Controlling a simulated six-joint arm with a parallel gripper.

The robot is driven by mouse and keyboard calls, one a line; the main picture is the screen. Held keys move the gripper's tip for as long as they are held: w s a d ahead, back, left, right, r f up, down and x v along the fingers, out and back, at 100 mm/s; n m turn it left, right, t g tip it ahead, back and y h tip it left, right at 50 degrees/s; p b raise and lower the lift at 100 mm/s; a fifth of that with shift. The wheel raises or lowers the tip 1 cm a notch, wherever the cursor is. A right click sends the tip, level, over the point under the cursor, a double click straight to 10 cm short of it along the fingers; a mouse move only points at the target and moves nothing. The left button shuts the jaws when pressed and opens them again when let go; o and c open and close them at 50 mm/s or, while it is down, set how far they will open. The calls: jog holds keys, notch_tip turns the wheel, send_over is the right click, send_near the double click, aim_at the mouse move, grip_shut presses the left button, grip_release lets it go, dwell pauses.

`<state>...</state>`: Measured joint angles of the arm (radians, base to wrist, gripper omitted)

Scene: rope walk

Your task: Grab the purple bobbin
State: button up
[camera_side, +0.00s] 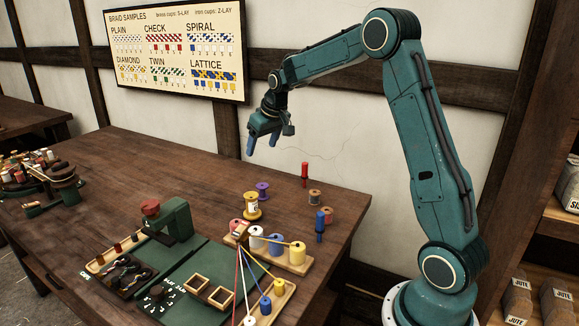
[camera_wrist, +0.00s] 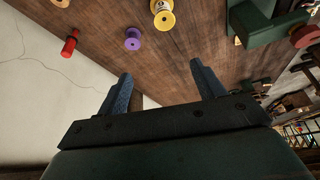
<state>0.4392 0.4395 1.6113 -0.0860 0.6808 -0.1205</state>
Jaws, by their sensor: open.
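The purple bobbin (camera_side: 263,190) stands upright on the wooden table (camera_side: 120,165) near its back edge, just behind a larger yellow spool (camera_side: 251,206). In the wrist view the purple bobbin (camera_wrist: 133,39) is at the top, left of the yellow spool (camera_wrist: 163,17), with its flanged end in sight. My gripper (camera_side: 264,146) is open and empty, in the air above the back of the table, apart from the bobbin. In the wrist view its two fingers (camera_wrist: 160,85) are spread, and the bobbin lies beyond them.
A red bobbin (camera_side: 304,174), a brown spool (camera_side: 315,197) and a blue bobbin (camera_side: 320,226) stand to the right. A rack (camera_side: 295,264) of thread spools stands in front. A green machine (camera_side: 176,222) with a red knob is to the left. The wall is close behind.

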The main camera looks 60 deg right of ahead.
jog(key=m, duration=0.1)
send_near(263, 185)
jog(key=v, duration=0.3)
jog(key=shift+w+f, duration=0.1)
jog(key=shift+f, duration=0.05)
jog(key=shift+f, duration=0.1)
jog(key=shift+x, duration=4.1)
jog(key=shift+f, duration=0.1)
jog(key=shift+x, duration=2.5)
jog(key=shift+a, duration=0.1)
jog(key=c, duration=1.1)
